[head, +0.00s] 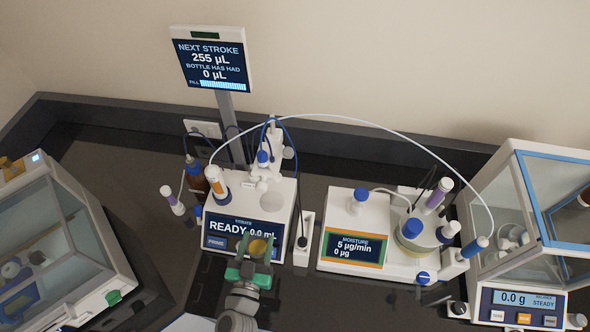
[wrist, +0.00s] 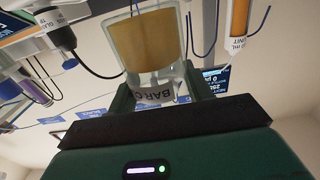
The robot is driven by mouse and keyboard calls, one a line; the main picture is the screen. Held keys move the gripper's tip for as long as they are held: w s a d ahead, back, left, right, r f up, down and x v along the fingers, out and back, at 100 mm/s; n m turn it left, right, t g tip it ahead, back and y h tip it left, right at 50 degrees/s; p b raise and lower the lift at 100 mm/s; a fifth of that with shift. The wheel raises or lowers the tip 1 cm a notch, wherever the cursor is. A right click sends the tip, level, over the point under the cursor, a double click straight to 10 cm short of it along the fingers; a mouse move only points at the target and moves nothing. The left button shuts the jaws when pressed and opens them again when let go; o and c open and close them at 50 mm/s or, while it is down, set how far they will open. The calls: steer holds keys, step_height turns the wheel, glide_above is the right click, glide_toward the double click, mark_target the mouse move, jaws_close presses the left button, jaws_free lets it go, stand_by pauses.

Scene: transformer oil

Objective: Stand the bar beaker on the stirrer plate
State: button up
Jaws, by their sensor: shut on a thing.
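The bar beaker (head: 259,246) is a clear glass with amber liquid. In the wrist view the beaker (wrist: 150,45) fills the top middle, its label reading "BAR" with more letters cut off. My green gripper (head: 249,272) is shut on it, one finger on each side. In the head view the beaker is in front of the titrator (head: 245,232), over its lower front edge. A pale round spot on the titrator's top, which looks like the stirrer plate (head: 272,200), lies behind the beaker and appears bare. Whether the beaker touches anything below is hidden.
A white-and-orange tube (head: 216,181) stands left of the round spot, and a dispenser stand (head: 268,160) with blue tubing rises behind it. The moisture unit (head: 355,235) is to the right.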

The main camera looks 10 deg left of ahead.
steer(key=shift+w+a+r, duration=0.25)
steer(key=shift+w+a, duration=0.1)
steer(key=shift+w, duration=0.05)
steer(key=shift+f, duration=0.25)
steer(key=shift+w+a+f+b, duration=0.2)
steer(key=shift+w+f+b, duration=0.4)
steer(key=shift+w+b, duration=2.1)
steer(key=shift+w+a+f+b, duration=0.15)
steer(key=shift+w+f+b, duration=0.5)
steer(key=shift+w+b, duration=2)
steer(key=shift+w+a+f+b, duration=0.2)
steer(key=shift+w+f+b, duration=0.4)
steer(key=shift+w+b, duration=2.1)
steer(key=o, duration=1.2)
steer(key=shift+w+p, duration=0.75)
steer(key=shift+p, duration=0.05)
steer(key=shift+c, duration=0.2)
